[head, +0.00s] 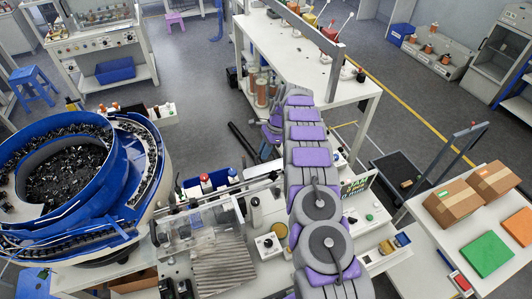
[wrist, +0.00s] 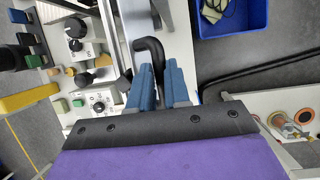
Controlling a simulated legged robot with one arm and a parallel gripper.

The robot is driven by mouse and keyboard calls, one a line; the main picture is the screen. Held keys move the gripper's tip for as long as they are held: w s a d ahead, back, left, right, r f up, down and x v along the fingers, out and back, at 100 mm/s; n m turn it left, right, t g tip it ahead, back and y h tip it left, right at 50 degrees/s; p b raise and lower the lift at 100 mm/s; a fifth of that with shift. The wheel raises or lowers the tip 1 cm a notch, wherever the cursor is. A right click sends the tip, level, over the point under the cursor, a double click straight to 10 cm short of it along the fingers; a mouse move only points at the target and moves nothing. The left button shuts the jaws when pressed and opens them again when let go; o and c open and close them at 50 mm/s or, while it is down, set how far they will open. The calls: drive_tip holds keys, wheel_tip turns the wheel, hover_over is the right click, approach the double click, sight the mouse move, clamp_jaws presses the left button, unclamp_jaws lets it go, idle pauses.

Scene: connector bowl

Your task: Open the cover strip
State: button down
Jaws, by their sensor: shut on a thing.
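My gripper (wrist: 159,66) shows in the wrist view as two blue fingers beyond the purple and black wrist edge. The fingers are shut on a black bent bar (wrist: 148,47), which curves over at its top and runs down between them. A pale narrow strip and dark rail lie just left of the bar, but I cannot tell whether the bar belongs to the cover strip. In the head view my grey and purple arm reaches away from me over the bench, and the fingers cannot be made out clearly. I cannot identify the cover strip for certain there.
A blue-rimmed bowl (head: 125,165) of dark connectors stands at the left. Control boxes with knobs (wrist: 97,103) are left of my fingers, and a blue bin (wrist: 232,18) is upper right. Cardboard boxes (head: 452,203) sit on the right table. Grey floor lies between the benches.

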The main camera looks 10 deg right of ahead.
drive_tip(key=shift+w+a+f, duration=0.15)
drive_tip(key=shift+w+a, duration=0.05)
drive_tip(key=shift+w, duration=0.4)
drive_tip(key=c, duration=1.1)
unclamp_jaws()
